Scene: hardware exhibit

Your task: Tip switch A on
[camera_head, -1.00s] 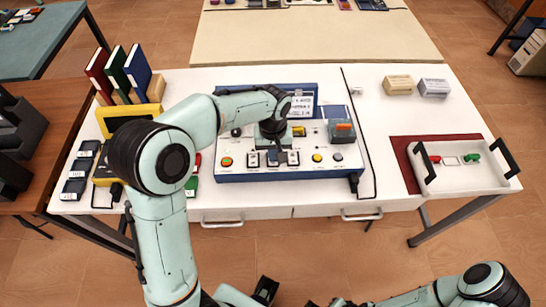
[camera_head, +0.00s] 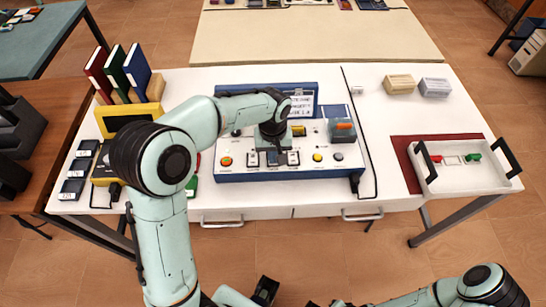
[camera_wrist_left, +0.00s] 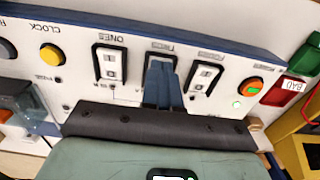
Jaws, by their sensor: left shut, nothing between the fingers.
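A blue-and-white switch panel (camera_head: 235,176) stands on the white table, with three rocker switches in a row. My left gripper (camera_head: 278,157) points down at the middle of this row, shut and empty. In the left wrist view my gripper's fingers (camera_wrist_left: 163,88) cover most of the middle switch. The switch labelled ONES (camera_wrist_left: 110,65) shows to the left and another switch (camera_wrist_left: 204,79) to the right, both clear of the fingers. I cannot read which switch is A. Whether the fingers touch the middle switch is unclear.
A yellow button (camera_wrist_left: 50,54) and a lit orange-green button (camera_wrist_left: 250,87) flank the switches. Beside the panel lie a black cable (camera_head: 372,160) and a white tray (camera_head: 450,185). Books (camera_head: 137,70) stand at the left.

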